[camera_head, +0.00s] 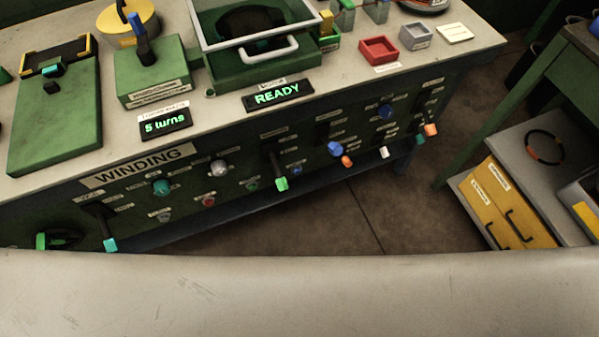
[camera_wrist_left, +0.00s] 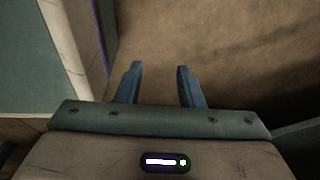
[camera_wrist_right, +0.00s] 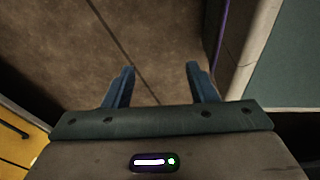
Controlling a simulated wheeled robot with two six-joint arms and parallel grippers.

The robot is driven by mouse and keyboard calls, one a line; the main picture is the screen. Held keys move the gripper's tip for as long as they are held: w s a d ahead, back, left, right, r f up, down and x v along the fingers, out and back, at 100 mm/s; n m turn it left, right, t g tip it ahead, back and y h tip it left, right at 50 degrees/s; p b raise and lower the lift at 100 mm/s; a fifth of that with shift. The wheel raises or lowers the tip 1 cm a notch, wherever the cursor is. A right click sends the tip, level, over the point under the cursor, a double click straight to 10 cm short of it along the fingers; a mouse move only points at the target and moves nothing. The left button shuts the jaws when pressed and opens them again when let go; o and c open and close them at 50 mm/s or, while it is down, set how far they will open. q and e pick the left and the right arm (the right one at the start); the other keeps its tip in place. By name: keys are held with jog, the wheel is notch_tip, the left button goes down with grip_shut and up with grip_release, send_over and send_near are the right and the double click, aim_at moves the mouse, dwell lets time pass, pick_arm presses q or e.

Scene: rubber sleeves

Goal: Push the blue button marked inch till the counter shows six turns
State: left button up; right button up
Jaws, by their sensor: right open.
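The turn counter (camera_head: 165,123) on the bench top reads "5 turns" in green. Several blue controls sit on the bench's front panel: a small blue button (camera_head: 296,170) right of the green-tipped lever, a blue knob (camera_head: 334,148), and a higher blue one (camera_head: 385,111). The small labels are too blurred to read, so I cannot tell which is marked inch. My left gripper (camera_wrist_left: 158,82) is open and empty over bare floor. My right gripper (camera_wrist_right: 160,82) is also open and empty over floor. Neither gripper shows in the head view, and neither touches the panel.
A "READY" display (camera_head: 278,95) stands beside a green winding box with a clear-framed lid (camera_head: 250,52). Levers, a teal knob (camera_head: 161,187) and a red button (camera_head: 208,201) crowd the panel. Yellow drawers (camera_head: 507,205) stand at the right. Floor (camera_head: 350,215) lies between.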

pick_arm(q)
jog(key=shift+w, duration=0.25)
grip_shut()
jog(key=shift+d, duration=0.2)
jog(key=shift+s+a, duration=0.1)
dwell(0.7)
jog(key=shift+a, duration=0.1)
dwell(0.3)
